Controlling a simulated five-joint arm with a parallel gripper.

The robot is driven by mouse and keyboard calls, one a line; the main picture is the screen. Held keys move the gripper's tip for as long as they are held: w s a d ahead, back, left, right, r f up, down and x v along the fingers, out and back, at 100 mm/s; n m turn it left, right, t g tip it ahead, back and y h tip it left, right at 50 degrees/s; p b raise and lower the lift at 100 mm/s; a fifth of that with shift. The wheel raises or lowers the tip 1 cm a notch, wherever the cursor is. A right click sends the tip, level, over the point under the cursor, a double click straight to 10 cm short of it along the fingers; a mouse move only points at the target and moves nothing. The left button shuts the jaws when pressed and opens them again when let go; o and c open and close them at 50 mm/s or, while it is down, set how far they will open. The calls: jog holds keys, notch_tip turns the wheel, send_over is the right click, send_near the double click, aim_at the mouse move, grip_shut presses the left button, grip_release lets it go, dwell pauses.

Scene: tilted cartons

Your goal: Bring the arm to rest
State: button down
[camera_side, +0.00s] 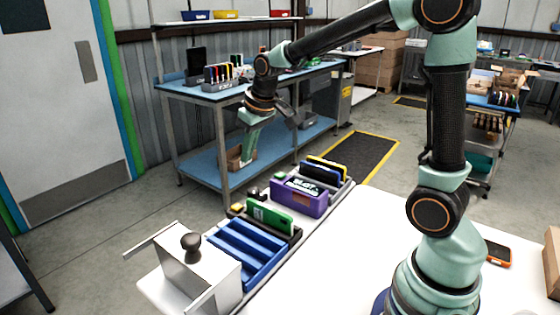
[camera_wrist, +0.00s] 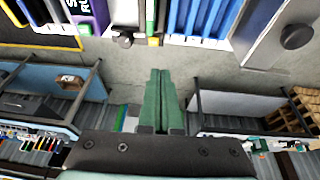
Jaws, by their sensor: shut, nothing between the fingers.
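My gripper (camera_side: 244,160) hangs in the air beyond the far edge of the white table (camera_side: 350,240), in front of the blue workbench. Its green fingers point down and it holds nothing. In the wrist view the two green fingers (camera_wrist: 159,74) lie side by side against each other, shut and empty. The fingers are clear of the cartons and racks on the table.
A purple carton (camera_side: 300,198), a blue slotted rack (camera_side: 238,250), a green card (camera_side: 270,217) and a metal box (camera_side: 200,278) with a black knob line the table's left edge. A phone (camera_side: 498,254) lies at right. The table's middle is bare.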

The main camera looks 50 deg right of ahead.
jog(key=s+a+r, duration=0.1)
jog(key=s+a, duration=0.1)
jog(key=s, duration=0.6)
jog(key=s+a+r+t, duration=0.1)
jog(key=s+a+r, duration=0.1)
jog(key=s, duration=0.5)
jog(key=shift+s+a+r+t, duration=0.3)
jog(key=shift+s+a, duration=0.05)
